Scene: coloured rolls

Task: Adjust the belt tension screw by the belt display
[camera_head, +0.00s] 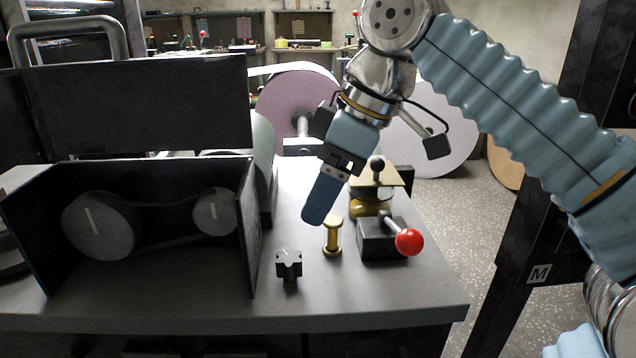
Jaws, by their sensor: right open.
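The belt display is an open dark box (150,274) on the left of the grey bench, with a belt around a large pulley (98,228) and a smaller pulley (214,212). A black star-shaped knob (289,264), which looks like the tension screw, stands upright just right of the box. My right gripper (322,202) points down above the bench, up and to the right of the knob, apart from it and empty. It is open, though its fingers overlap in this view. My left gripper is out of view.
A brass spool-shaped post (332,237) stands right of the knob. Beside it is a dark block with a red-ball lever (408,241). A dark raised panel (140,108) is behind the box. Large paper rolls (296,100) stand behind the bench. The bench's front right is clear.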

